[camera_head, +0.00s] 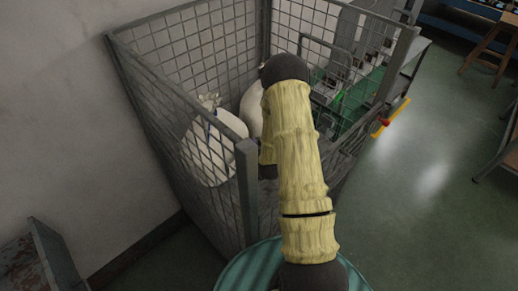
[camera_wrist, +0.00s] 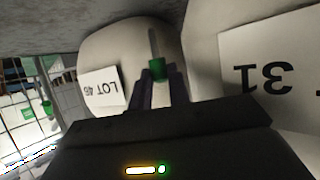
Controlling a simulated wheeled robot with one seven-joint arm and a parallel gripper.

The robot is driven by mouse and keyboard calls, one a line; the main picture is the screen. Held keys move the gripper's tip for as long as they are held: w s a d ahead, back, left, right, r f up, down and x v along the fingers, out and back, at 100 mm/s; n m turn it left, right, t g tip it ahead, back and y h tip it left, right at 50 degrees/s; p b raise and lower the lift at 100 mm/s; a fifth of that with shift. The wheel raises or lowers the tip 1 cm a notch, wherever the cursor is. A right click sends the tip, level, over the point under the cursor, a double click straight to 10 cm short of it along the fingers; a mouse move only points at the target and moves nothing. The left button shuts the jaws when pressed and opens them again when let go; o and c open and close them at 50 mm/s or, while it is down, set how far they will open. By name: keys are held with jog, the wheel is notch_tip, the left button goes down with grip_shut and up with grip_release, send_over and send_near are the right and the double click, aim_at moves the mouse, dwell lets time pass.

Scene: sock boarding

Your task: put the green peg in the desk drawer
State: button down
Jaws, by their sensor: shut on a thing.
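In the wrist view the green peg (camera_wrist: 157,69) stands between the tips of my gripper (camera_wrist: 160,82). The dark fingers are closed around its lower part, and a thin grey shaft rises above its green section. A pale sack tagged "LOT 46" is behind it. In the head view my arm reaches into a wire-mesh cage, and the gripper and peg are hidden behind the arm. I cannot make out a desk drawer in either view.
The mesh cage (camera_head: 247,200) has tall walls and posts around my arm. It holds pale sacks (camera_head: 213,150); another tagged sack (camera_wrist: 270,65) is close on the wrist view's right. A wooden stool (camera_head: 490,45) stands at the far right. Green floor (camera_head: 440,200) is clear right of the cage.

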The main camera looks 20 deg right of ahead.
notch_tip(320, 180, down, 4)
jog(key=shift+w+f, duration=0.1)
jog(key=shift+b, duration=0.3)
jog(key=c, duration=1.3)
grip_release()
